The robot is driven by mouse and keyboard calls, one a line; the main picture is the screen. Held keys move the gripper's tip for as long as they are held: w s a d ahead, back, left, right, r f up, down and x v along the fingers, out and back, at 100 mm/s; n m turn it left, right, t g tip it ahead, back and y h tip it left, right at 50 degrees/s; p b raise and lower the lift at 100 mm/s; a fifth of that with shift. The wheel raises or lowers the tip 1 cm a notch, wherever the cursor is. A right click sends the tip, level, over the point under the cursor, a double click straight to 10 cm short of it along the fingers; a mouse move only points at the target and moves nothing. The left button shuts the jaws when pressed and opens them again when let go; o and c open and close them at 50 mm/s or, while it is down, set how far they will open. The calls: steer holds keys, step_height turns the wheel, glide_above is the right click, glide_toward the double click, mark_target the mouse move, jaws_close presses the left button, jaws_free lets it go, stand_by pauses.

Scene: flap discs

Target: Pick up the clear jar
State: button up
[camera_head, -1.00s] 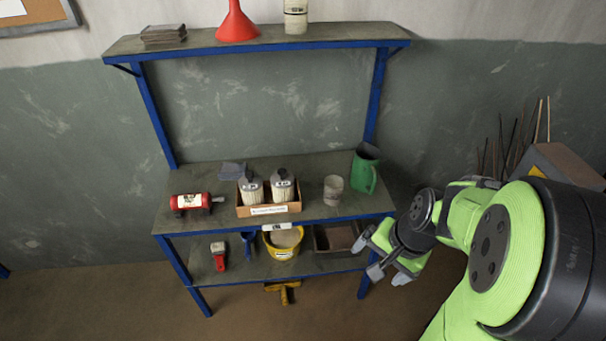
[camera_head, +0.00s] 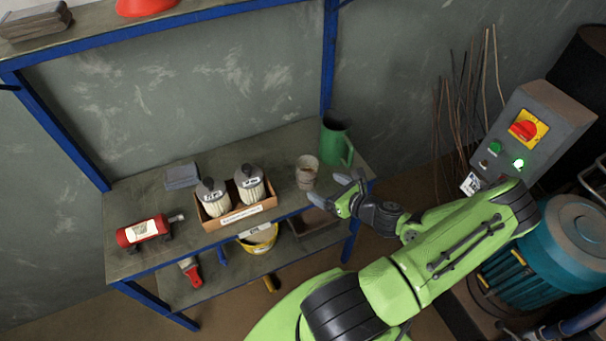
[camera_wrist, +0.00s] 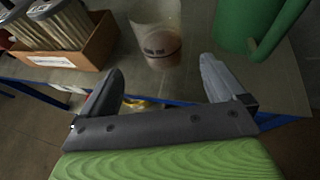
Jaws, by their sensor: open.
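The clear jar (camera_head: 307,172) stands upright on the bench top, between the cardboard box and the green jug. It looks see-through, with something brownish in its lower part. In the wrist view the jar (camera_wrist: 157,36) is at the top middle, ahead of the fingers and apart from them. My gripper (camera_head: 343,190) is at the bench's front right, just right of and nearer than the jar. In the wrist view my gripper (camera_wrist: 159,85) is open, with nothing between its fingers.
A green jug (camera_head: 336,142) stands close behind and right of the jar. A cardboard box (camera_head: 240,215) with two filter-like canisters stands left of it. A red tool (camera_head: 143,230) lies farther left. The bench has a blue front edge and a lower shelf.

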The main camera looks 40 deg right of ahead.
mark_target(307, 175)
steer(key=b+x, duration=0.1)
steer(key=x, duration=0.9)
steer(key=shift+d+b, duration=0.2)
steer(key=shift+b, duration=0.2)
steer(key=shift+r, duration=0.1)
steer(key=c, duration=1.1)
steer(key=shift+r, duration=0.15)
steer(key=shift+r+p, duration=1.85)
steer(key=shift+r, duration=3)
